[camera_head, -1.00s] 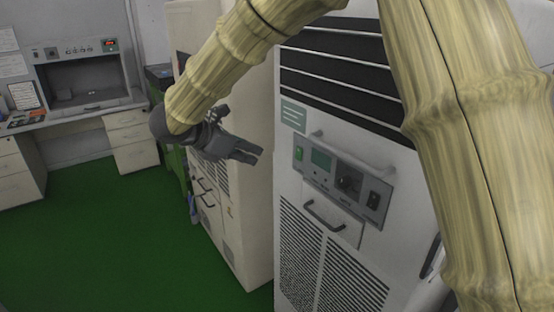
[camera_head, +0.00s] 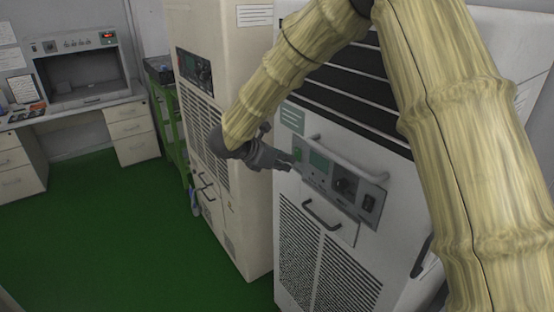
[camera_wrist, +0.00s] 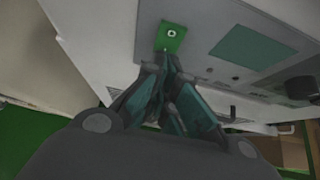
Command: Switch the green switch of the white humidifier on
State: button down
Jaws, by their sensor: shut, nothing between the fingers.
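The white humidifier (camera_head: 400,255) stands at the right of the head view, with a grey control panel (camera_head: 345,187) on its front. The green switch (camera_head: 297,154) is at the panel's left end, just above my fingertips. In the wrist view the green switch (camera_wrist: 171,37) shows a small white mark and sits just beyond my fingertips. My gripper (camera_head: 289,165) is shut and empty, its tips at the panel's left end. In the wrist view my gripper (camera_wrist: 160,62) points at the switch's lower edge; I cannot tell whether it touches.
A handle bar (camera_head: 350,158) sticks out above the panel, and a lower handle (camera_head: 322,214) sits below it. A beige cabinet (camera_head: 252,225) stands close on the left. The green floor (camera_head: 110,245) is open at the left. A desk (camera_head: 75,112) stands at the back left.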

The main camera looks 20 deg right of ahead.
jog(key=shift+w+d+f, duration=0.1)
jog(key=shift+w+d, duration=0.05)
dwell(0.3)
jog(key=shift+d+f+b, duration=0.15)
jog(key=shift+f+b, duration=0.1)
jog(key=shift+b, duration=0.6)
jog(key=shift+d+r, duration=0.1)
jog(key=shift+r, duration=0.3)
jog(key=shift+r, duration=0.65)
